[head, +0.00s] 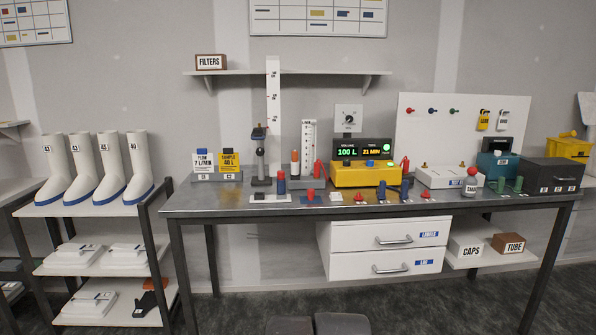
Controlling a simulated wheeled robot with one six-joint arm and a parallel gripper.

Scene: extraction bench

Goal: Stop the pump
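The pump (365,176) appears to be the yellow unit on the bench, right of centre. A dark display (361,149) above it reads volume 100 L and time 21 min in lit digits. A round green light (386,148) glows at the display's right end. Small knobs or fittings sit on top of the yellow unit, too small to tell apart. A white panel with a dark dial (348,118) stands behind the display. I cannot tell which control stops the pump.
The grey bench (330,212) carries a tall scale, tubes and small red and blue parts along its front. A sign (229,162) reads sample 40 L; another (203,163) reads flow 7 L/min. A red-topped white flask (471,183) stands right.

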